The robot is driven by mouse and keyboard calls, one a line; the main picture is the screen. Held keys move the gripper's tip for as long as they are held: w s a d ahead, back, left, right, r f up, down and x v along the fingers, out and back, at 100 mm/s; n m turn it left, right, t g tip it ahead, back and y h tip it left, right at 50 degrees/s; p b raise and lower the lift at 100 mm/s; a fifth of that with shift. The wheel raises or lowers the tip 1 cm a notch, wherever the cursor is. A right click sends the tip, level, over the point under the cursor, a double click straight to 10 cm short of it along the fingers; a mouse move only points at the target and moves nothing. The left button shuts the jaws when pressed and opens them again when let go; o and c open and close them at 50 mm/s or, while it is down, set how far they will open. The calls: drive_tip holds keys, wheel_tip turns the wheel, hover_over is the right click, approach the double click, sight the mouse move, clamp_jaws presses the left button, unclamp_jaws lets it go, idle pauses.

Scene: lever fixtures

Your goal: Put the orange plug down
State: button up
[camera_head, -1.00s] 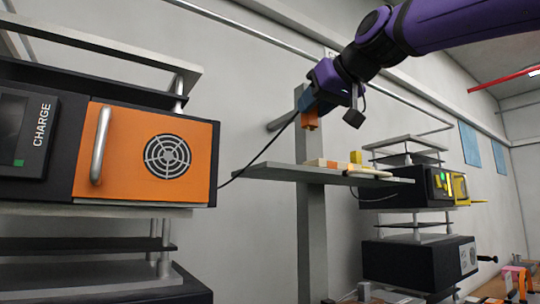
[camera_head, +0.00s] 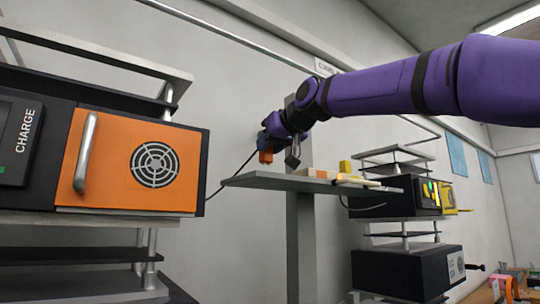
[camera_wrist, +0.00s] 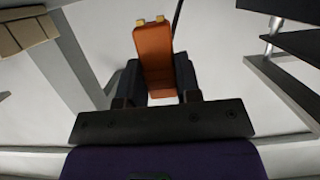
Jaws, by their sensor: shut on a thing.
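The orange plug (camera_head: 265,156) is held in my gripper (camera_head: 270,144), a little above the left part of the grey shelf (camera_head: 265,182). In the wrist view the orange plug (camera_wrist: 154,58) sits between the two dark fingers of my gripper (camera_wrist: 155,85), which are shut on it. Two small yellow prongs show at its far end. A dark cable runs from near the plug down to the left of the shelf in the head view. I cannot tell the exact gap between plug and shelf.
A block strip (camera_head: 320,174) and a yellow block (camera_head: 345,166) lie on the shelf's middle and right. An orange-doored charge unit (camera_head: 130,160) stands at left. Dark boxes (camera_head: 405,270) stand on a rack at right. The shelf's left end looks bare.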

drive_tip(key=shift+s+f, duration=0.2)
drive_tip(key=shift+f, duration=1.1)
drive_tip(key=shift+f, duration=0.1)
drive_tip(key=o, duration=0.9)
drive_tip(key=shift+s+d+r, duration=0.2)
drive_tip(key=shift+d, duration=0.05)
drive_tip(key=v, duration=1.1)
drive_tip(key=shift+s+r, duration=0.1)
drive_tip(key=shift+r, duration=0.05)
